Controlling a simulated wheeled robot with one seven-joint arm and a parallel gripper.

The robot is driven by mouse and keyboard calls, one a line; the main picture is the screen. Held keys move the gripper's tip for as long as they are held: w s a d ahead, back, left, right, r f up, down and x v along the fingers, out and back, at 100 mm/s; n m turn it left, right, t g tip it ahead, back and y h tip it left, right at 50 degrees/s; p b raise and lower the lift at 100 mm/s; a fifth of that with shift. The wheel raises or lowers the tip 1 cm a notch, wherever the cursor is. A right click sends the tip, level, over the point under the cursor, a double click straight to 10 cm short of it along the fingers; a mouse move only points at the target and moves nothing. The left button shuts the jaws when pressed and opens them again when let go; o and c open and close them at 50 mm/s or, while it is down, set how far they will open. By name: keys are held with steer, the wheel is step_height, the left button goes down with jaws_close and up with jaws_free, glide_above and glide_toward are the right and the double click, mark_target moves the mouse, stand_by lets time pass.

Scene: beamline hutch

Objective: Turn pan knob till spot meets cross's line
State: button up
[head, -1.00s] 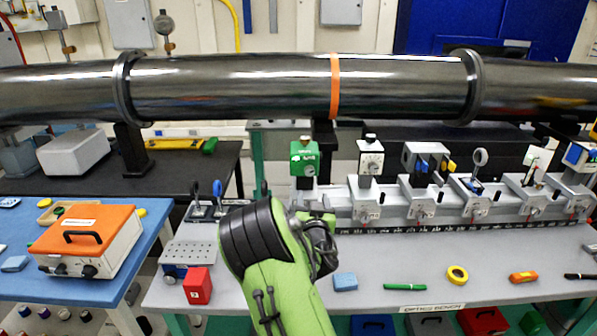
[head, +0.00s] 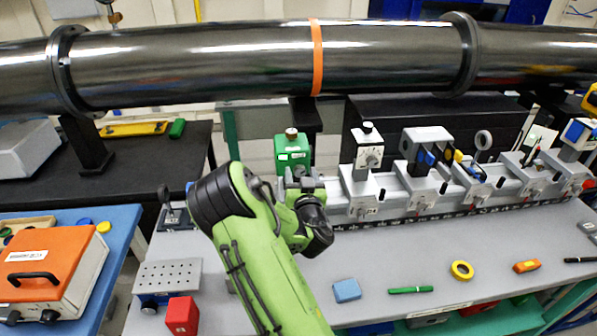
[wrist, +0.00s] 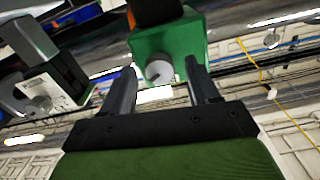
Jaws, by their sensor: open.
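A green mount (head: 292,150) stands at the left end of the optics rail, with a brass-coloured knob (head: 291,131) on top. In the wrist view the green mount (wrist: 183,38) shows a round grey knob (wrist: 159,73) on its face. My gripper (wrist: 160,67) is open, with one finger on each side of this grey knob in the picture; contact is not visible. In the head view my gripper (head: 300,184) is just in front of the mount and partly hides its base. I cannot make out the spot or the cross.
A white mount (head: 367,150) with a dial stands right of the green one, and more optics follow along the rail (head: 400,203). A large steel pipe (head: 200,62) runs above.

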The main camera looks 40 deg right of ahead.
steer(key=c, duration=1)
steer(key=n, duration=0.3)
steer(key=shift+n, duration=0.4)
steer(key=shift+c, duration=0.2)
steer(key=o, duration=1)
steer(key=shift+o, duration=0.2)
steer(key=shift+w, duration=0.1)
